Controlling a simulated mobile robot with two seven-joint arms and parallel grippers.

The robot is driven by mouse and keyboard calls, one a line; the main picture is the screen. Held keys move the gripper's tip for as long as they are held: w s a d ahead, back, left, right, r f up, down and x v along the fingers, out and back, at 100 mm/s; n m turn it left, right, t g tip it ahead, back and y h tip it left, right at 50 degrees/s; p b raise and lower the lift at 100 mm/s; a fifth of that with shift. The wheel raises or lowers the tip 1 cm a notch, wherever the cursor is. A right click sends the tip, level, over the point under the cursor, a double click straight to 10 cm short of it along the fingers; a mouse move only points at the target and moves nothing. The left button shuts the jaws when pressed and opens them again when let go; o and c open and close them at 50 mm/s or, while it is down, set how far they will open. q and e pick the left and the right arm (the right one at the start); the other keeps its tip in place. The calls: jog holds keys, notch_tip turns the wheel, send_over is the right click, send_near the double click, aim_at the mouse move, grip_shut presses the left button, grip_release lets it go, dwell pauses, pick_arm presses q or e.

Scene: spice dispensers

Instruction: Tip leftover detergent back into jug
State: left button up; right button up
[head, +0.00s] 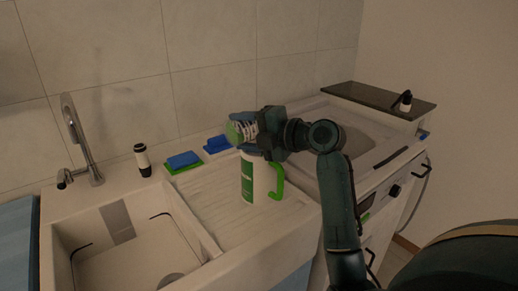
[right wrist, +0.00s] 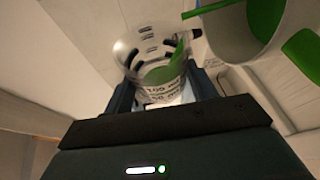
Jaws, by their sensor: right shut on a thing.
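A clear measuring cup (right wrist: 153,78) with black volume marks and some green liquid in it is held in my right gripper (right wrist: 163,92). In the head view the cup (head: 240,131) lies tilted on its side, green at its left end, above the jug. The white detergent jug (head: 248,182), with a green label and green handle, stands upright on the ridged drainboard. In the right wrist view the open-topped jug (right wrist: 236,38) shows green inside, beside the cup. A green strip shows near its rim; I cannot tell whether it is flowing liquid. My left gripper is out of view.
A sink basin (head: 130,250) and faucet (head: 82,145) are at left. A black-and-white bottle (head: 142,160), a blue sponge on a green one (head: 183,162), and another blue sponge (head: 217,144) stand along the back. A dark shelf (head: 375,97) is at right.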

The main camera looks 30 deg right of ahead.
jog(key=shift+f+b, duration=0.15)
jog(key=shift+b, duration=0.15)
jog(key=shift+d+m, duration=0.15)
jog(key=shift+m, duration=0.25)
dwell(0.3)
